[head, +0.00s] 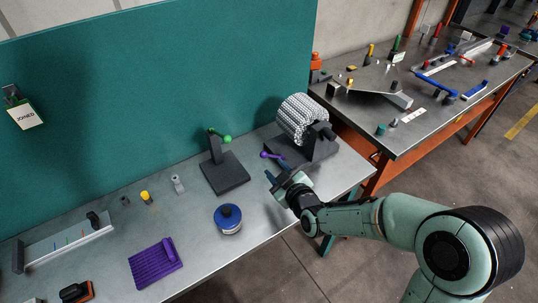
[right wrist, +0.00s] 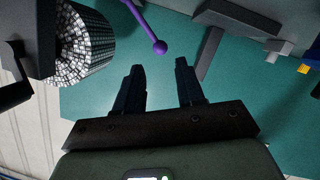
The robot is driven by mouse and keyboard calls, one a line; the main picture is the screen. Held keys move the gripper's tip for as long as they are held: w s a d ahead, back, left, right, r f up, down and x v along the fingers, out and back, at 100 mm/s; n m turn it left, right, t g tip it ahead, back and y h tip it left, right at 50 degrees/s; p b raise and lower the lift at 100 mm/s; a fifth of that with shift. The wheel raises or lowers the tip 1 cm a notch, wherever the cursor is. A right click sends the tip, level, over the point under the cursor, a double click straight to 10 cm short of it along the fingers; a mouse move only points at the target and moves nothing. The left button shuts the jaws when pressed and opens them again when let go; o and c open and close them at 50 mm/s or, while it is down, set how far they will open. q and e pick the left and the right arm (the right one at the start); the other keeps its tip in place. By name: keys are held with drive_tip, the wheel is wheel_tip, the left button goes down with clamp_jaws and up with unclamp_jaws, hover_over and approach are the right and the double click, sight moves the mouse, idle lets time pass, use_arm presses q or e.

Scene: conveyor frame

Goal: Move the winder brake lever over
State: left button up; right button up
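The winder carries a white, grid-patterned roll (head: 301,117) on a dark stand (head: 318,147) at the right end of the bench. Its purple lever with a ball end (head: 268,154) points left from the stand's near side. In the right wrist view the lever (right wrist: 160,46) hangs in from the top, beyond my fingertips, with the roll (right wrist: 88,45) to its left. My right gripper (head: 272,181) is just below the lever in the head view. In the right wrist view this gripper (right wrist: 160,70) is open and empty, apart from the lever. My left gripper is not in view.
A dark stand with a green-knobbed lever (head: 219,137) is left of the winder. A blue round container (head: 229,219), a purple ribbed pad (head: 155,264) and small parts lie further left. A green panel (head: 170,90) backs the bench. Another cluttered table (head: 440,121) is at right.

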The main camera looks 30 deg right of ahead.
sight(265, 156)
drive_tip(key=p+x, duration=0.1)
drive_tip(key=x, duration=0.6)
drive_tip(key=shift+w, duration=0.4)
drive_tip(key=c, duration=0.6)
drive_tip(key=shift+d+r, duration=0.9)
drive_tip(key=shift+d, duration=0.15)
drive_tip(key=shift+w+d+r, duration=0.1)
drive_tip(key=shift+d+r, duration=0.2)
drive_tip(key=shift+d, duration=0.3)
drive_tip(key=shift+w+d+r, duration=0.1)
drive_tip(key=shift+d+r, duration=0.2)
drive_tip(key=shift+d, duration=0.3)
